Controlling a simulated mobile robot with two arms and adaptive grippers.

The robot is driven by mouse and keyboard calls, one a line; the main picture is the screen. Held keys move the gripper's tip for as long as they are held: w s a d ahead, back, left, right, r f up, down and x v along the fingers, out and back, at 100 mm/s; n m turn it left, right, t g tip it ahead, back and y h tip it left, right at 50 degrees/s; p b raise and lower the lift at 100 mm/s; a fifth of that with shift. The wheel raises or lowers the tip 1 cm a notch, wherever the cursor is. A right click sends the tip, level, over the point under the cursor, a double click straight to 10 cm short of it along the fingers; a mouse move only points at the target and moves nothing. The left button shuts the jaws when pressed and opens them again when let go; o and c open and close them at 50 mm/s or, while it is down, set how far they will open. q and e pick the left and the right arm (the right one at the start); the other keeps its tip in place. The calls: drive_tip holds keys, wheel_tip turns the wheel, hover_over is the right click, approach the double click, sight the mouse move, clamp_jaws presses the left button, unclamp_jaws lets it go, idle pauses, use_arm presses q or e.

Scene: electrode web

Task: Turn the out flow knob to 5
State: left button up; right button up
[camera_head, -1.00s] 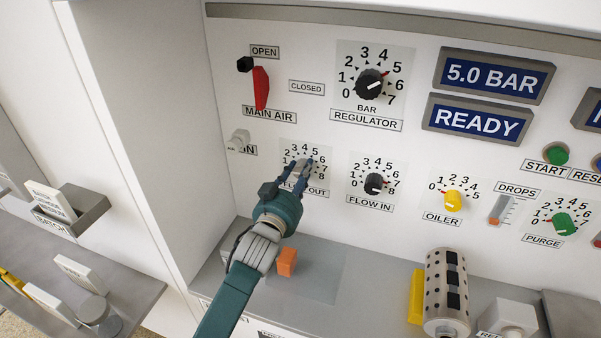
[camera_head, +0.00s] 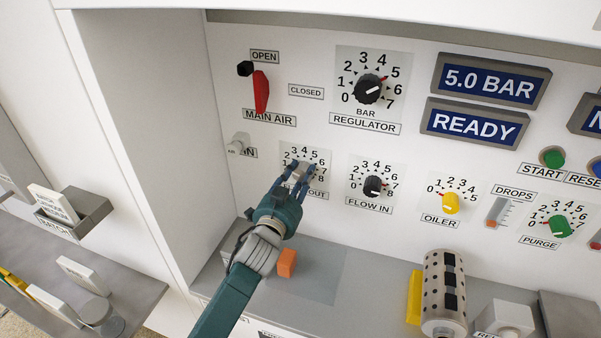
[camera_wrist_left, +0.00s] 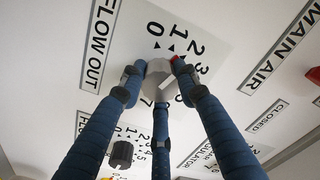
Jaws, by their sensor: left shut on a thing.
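The flow out knob (camera_wrist_left: 159,76) is grey with a red mark on its edge. In the left wrist view the mark faces roughly the 1 and 2 of its dial (camera_wrist_left: 150,48); the exact reading is unclear. The same gripper (camera_wrist_left: 158,86) shows in the left wrist view with fingers on both sides of the knob and one below. The FLOW OUT label (camera_wrist_left: 100,40) is beside the dial. My right gripper is not in view.
The black flow in knob (camera_head: 373,186) is right of the dial, and the black regulator knob (camera_head: 368,89) is above. The red main air lever (camera_head: 261,92) is upper left. An orange block (camera_head: 287,262) lies on the grey ledge (camera_head: 318,280) below.

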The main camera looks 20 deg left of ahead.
use_arm(q)
drive_tip(key=m, duration=0.4)
drive_tip(key=shift+a+f+m+p, duration=0.1)
drive_tip(key=shift+f+m+p, duration=0.2)
drive_tip(key=shift+p, duration=0.05)
drive_tip(key=m, duration=0.5)
drive_tip(key=shift+p, duration=0.4)
drive_tip(key=m+p, duration=0.1)
drive_tip(key=m, duration=0.4)
drive_tip(key=shift+r, duration=0.2)
drive_tip(key=m, duration=0.3)
drive_tip(key=shift+p, duration=0.35)
drive_tip(key=shift+r+m, duration=0.1)
drive_tip(key=shift+m, duration=0.9)
drive_tip(key=shift+r, duration=0.1)
drive_tip(key=o, duration=1.2)
drive_tip(key=shift+a, duration=0.1)
drive_tip(key=shift+c, duration=0.2)
drive_tip(key=s, duration=1.2)
drive_tip(key=shift+a, duration=0.2)
